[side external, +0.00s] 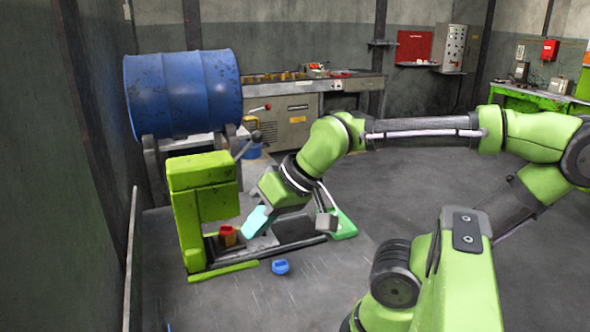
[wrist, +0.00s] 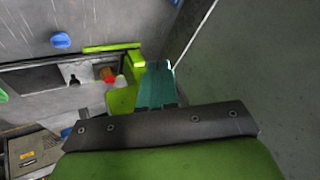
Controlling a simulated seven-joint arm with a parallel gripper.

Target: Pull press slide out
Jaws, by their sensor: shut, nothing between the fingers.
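The green press (side external: 203,200) stands at the left in the side view, with its upright head above a dark slide base (side external: 275,247) with long rails. The slide base also shows at the left of the wrist view (wrist: 35,80). A red-orange block (side external: 227,236) sits on the base under the press head, and it also shows in the wrist view (wrist: 107,75). My gripper (side external: 256,221) has teal fingers, tilted down just right of the press head and above the base. Its fingers (wrist: 157,85) are together and empty. I cannot tell whether they touch the slide.
A small blue object (side external: 280,267) lies on the floor in front of the base. A blue drum (side external: 183,92) rests on a stand behind the press. A workbench (side external: 305,105) is at the back. Dark walls are close on the left. Floor right of the base is clear.

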